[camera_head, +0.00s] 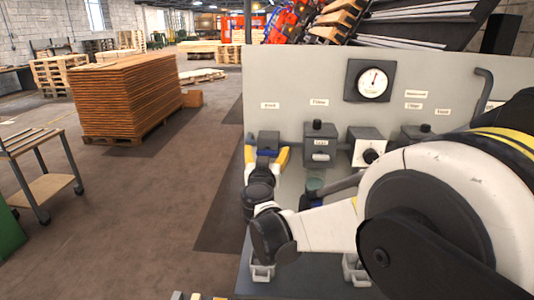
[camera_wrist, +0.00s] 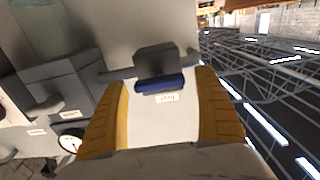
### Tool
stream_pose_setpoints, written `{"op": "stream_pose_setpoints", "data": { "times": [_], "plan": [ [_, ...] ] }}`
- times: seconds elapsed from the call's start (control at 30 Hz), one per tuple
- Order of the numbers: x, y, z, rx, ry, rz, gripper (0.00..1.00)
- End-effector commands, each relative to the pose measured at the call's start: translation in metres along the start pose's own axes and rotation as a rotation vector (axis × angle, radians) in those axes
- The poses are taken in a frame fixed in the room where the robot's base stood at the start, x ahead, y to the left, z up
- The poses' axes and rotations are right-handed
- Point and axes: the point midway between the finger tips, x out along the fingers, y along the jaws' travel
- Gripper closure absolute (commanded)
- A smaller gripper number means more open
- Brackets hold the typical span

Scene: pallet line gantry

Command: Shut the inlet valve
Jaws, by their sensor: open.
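A dark valve body (camera_head: 269,137) with a blue handle (camera_head: 267,152) stands at the left end of the panel, below a small white label (camera_head: 270,105) too blurred to read surely. The blue handle also shows in the wrist view (camera_wrist: 160,85), lying crosswise. My gripper (camera_head: 266,153) is open, with one yellow finger on each side of the handle. In the wrist view, gaps show between my gripper's fingers (camera_wrist: 162,80) and the handle's ends. Whether the fingertips reach level with the handle is unclear.
The panel (camera_head: 300,75) carries a round gauge (camera_head: 373,83), a dark box (camera_head: 320,145) and a grey box with a round black knob (camera_head: 368,150). My arm hides the panel's lower right. A stack of boards (camera_head: 125,95) and a cart (camera_head: 45,180) stand left, beyond open floor.

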Motion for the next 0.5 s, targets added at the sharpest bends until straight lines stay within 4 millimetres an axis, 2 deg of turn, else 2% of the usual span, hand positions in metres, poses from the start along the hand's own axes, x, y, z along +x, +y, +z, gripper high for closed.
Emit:
{"op": "stream_pose_setpoints", "data": {
  "times": [0.1, 0.27, 0.5],
  "plan": [
    [-0.0002, 0.0001, -0.0001, 0.0, 0.0, 0.0, 0.21],
    [-0.0003, 0.0001, -0.0002, 0.0, 0.0, 0.0, 0.7],
    [-0.0004, 0.0, -0.0001, -0.009, 0.0, 0.0, 0.72]
  ]
}}
